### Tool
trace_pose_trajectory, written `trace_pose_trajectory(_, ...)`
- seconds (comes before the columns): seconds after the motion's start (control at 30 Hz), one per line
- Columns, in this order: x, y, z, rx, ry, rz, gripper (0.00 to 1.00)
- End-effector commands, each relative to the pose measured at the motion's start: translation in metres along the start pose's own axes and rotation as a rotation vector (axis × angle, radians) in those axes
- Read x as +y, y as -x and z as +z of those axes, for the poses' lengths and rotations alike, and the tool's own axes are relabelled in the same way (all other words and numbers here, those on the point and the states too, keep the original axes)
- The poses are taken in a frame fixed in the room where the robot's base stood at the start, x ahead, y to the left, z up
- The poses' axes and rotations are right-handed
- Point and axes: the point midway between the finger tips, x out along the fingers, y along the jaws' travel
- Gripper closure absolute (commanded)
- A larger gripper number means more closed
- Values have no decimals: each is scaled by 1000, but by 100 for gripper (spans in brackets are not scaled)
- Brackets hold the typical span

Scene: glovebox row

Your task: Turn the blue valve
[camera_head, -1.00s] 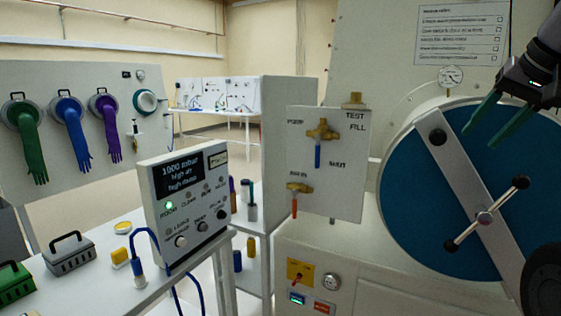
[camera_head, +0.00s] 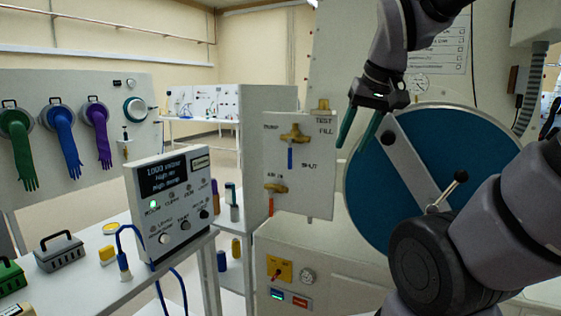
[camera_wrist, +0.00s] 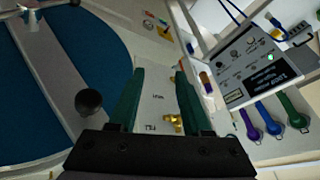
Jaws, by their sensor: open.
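The blue valve handle (camera_head: 290,158) hangs straight down below its brass valve body (camera_head: 295,133) on the white valve panel (camera_head: 308,185), in the middle of the head view. My gripper (camera_head: 353,146), with long green fingers pointing down, is open and empty. In the head view it is right of the panel and apart from the blue handle. In the wrist view, part of the panel shows between the open fingers (camera_wrist: 160,75), with a brass fitting (camera_wrist: 173,121). I cannot make out the blue handle there.
A red-handled valve (camera_head: 271,204) sits lower left on the same panel. A large blue round door (camera_head: 380,205) with a diagonal bar and cross handle is right of the panel, behind my arm. A control box (camera_head: 172,205) stands on the bench at left.

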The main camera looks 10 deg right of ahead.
Motion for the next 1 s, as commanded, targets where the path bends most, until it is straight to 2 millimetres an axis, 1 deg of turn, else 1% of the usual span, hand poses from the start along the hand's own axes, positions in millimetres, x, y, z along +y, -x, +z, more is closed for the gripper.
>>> trace_pose_trajectory(0.27, 7, -19, 1, -112, 170, 83, 52)
trace_pose_trajectory(0.47, 16, -38, -1, -236, 375, 183, 52)
trace_pose_trajectory(0.57, 21, -51, -4, -318, 514, 250, 52)
trace_pose_trajectory(0.67, 26, -66, -11, -422, 699, 341, 52)
trace_pose_trajectory(0.77, 28, -86, -24, -548, 939, 464, 52)
trace_pose_trajectory(0.83, 26, -99, -37, -633, 1112, 559, 52)
trace_pose_trajectory(0.93, 15, -118, -58, -741, 1357, 706, 52)
trace_pose_trajectory(1.0, 1, -133, -74, -809, 1524, 819, 52)
